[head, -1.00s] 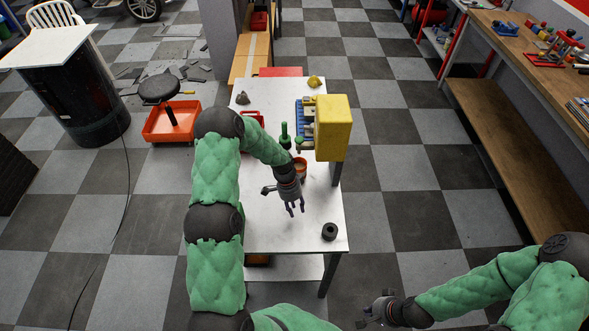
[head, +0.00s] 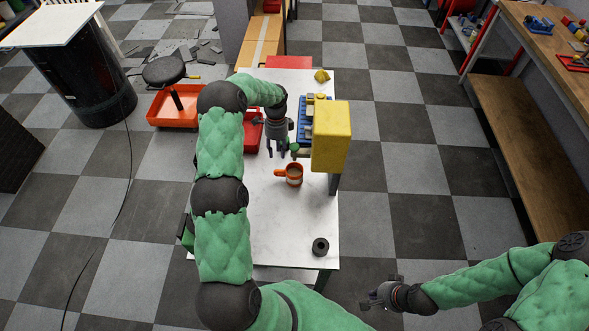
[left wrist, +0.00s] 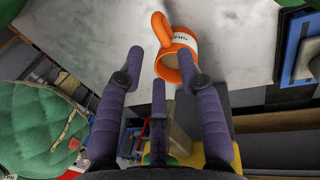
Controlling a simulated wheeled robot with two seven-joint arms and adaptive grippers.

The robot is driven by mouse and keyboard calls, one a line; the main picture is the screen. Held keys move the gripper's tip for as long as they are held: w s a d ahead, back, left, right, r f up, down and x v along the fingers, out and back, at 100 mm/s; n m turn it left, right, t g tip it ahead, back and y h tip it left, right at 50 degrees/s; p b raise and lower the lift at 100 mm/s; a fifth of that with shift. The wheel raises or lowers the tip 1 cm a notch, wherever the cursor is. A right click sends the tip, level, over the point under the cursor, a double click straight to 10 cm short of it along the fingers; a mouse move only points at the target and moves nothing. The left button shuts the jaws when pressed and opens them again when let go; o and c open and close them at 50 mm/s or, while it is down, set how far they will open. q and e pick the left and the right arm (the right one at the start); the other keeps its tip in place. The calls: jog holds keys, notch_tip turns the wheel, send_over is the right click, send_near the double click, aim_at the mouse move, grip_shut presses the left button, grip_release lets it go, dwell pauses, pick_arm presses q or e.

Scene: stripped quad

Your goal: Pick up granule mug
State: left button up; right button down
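The mug (head: 294,173) is orange with a pale band and lettering. It stands on the white table, its handle toward the left in the head view. In the left wrist view the mug (left wrist: 178,62) is close, at the top middle, with its orange rim and loop handle showing. My left gripper (head: 277,152) is just behind and left of the mug in the head view. Its purple fingers (left wrist: 161,60) are spread apart with nothing held between them. My right gripper (head: 370,298) is low in front of the table's right side, away from the mug; its fingers are too small to read.
A yellow box (head: 331,136) stands on the table's right edge behind the mug, beside a blue rack (head: 306,118). A green-topped item (head: 295,149) is close to my left gripper. A dark ring (head: 320,247) lies near the front edge. The table's middle front is clear.

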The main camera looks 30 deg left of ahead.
aim_at(279, 171)
pick_arm(q)
jog(key=f, duration=0.2)
jog(key=s+d+f+p, duration=0.1)
jog(key=f, duration=0.2)
jog(key=s+f, duration=0.1)
jog(key=f, duration=0.2)
jog(key=shift+d+f, duration=0.2)
jog(key=shift+f, duration=0.05)
jog(key=shift+f+p, duration=0.3)
jog(key=shift+f, duration=0.25)
jog(key=shift+s, duration=0.1)
grip_shut()
